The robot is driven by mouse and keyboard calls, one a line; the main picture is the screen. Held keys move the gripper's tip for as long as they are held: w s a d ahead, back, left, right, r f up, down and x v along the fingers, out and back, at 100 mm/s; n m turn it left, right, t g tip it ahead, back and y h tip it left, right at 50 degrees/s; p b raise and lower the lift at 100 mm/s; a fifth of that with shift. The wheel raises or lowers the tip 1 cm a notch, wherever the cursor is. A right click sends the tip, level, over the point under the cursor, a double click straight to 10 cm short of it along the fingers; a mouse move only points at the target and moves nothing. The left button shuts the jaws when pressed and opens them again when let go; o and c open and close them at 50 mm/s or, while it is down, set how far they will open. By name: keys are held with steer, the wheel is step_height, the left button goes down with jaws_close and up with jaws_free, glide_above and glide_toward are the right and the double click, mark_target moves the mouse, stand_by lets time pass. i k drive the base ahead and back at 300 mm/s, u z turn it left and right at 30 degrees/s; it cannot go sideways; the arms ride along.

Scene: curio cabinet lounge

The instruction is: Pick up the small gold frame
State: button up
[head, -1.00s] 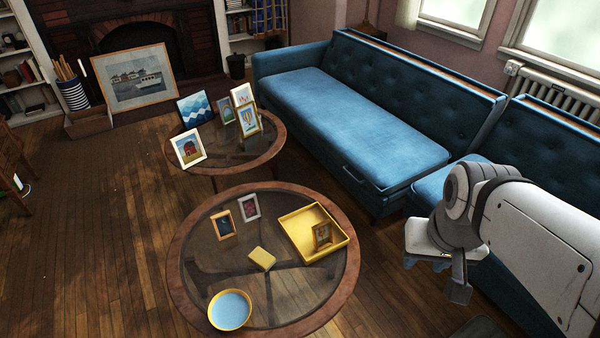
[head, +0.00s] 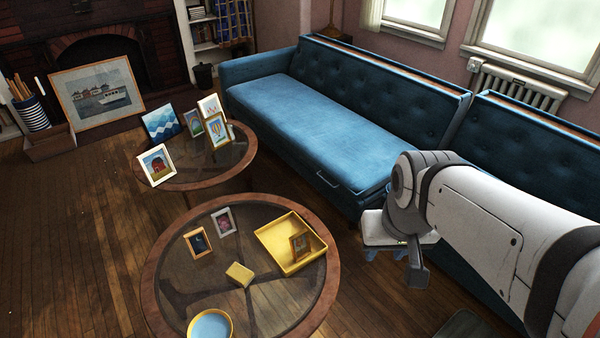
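A small dark gold frame (head: 300,246) stands tilted in the yellow tray (head: 268,235) on the near round table. A small orange-gold frame (head: 197,242) stands on the same table, left of the tray. A larger gold frame (head: 217,130) with a balloon picture stands on the far round table. I cannot tell for sure which one the task means. My gripper (head: 384,254) hangs right of the near table, apart from all the frames. Its fingers are mostly hidden under my wrist, so I cannot see whether it is open.
The near table (head: 153,283) also holds a pale frame (head: 223,222), a yellow block (head: 239,274) and a yellow-rimmed blue bowl (head: 211,325). The far table (head: 205,178) carries several frames. A blue sofa (head: 300,125) runs behind both tables.

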mark_target(299, 242)
steer(key=i, duration=0.85)
steer(key=u, duration=0.05)
